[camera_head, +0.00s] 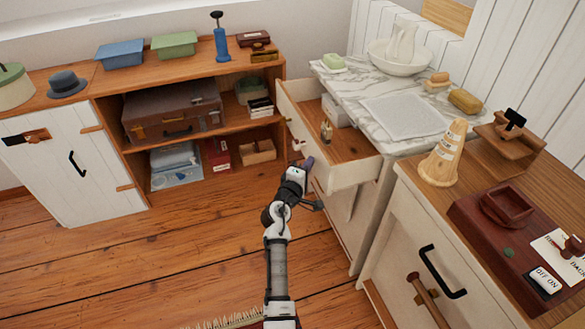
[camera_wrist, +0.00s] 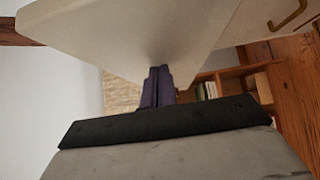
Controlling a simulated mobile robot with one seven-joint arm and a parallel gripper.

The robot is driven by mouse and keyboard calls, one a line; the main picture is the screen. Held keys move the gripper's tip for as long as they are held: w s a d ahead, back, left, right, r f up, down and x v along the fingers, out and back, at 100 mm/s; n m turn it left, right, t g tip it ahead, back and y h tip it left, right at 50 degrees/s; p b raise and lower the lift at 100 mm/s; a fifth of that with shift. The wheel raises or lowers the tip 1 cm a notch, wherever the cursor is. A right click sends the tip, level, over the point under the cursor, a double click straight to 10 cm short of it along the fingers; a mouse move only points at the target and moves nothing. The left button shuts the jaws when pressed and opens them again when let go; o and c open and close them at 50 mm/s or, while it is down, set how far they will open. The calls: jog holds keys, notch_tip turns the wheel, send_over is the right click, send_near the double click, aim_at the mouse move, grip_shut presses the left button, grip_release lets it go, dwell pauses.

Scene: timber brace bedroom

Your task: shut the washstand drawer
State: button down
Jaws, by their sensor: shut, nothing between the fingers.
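The washstand (camera_head: 392,150) has a white marble top and a pale body. Its drawer (camera_head: 345,144) stands open toward the left, showing a wooden floor with a small bottle (camera_head: 326,130) and a white box (camera_head: 336,110) inside. A white knob (camera_head: 298,146) is on the drawer front. My gripper (camera_head: 308,163) is shut and empty, at the near end of the drawer front, below the knob. In the wrist view, the dark purple fingers (camera_wrist: 157,84) point at a pale panel (camera_wrist: 140,30). Whether they touch it is unclear.
A wooden shelf unit (camera_head: 190,83) with cases and boxes stands at the back left. The wooden floor (camera_head: 160,260) at left is mostly clear.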

jog(key=w+d, duration=0.1)
jog(key=d, duration=0.4)
jog(key=w+d+p, duration=0.1)
jog(key=d, duration=0.4)
jog(key=w+d, duration=0.2)
jog(key=d, duration=0.3)
jog(key=shift+p, duration=0.4)
jog(key=shift+d+r, duration=0.1)
jog(key=shift+d, duration=0.15)
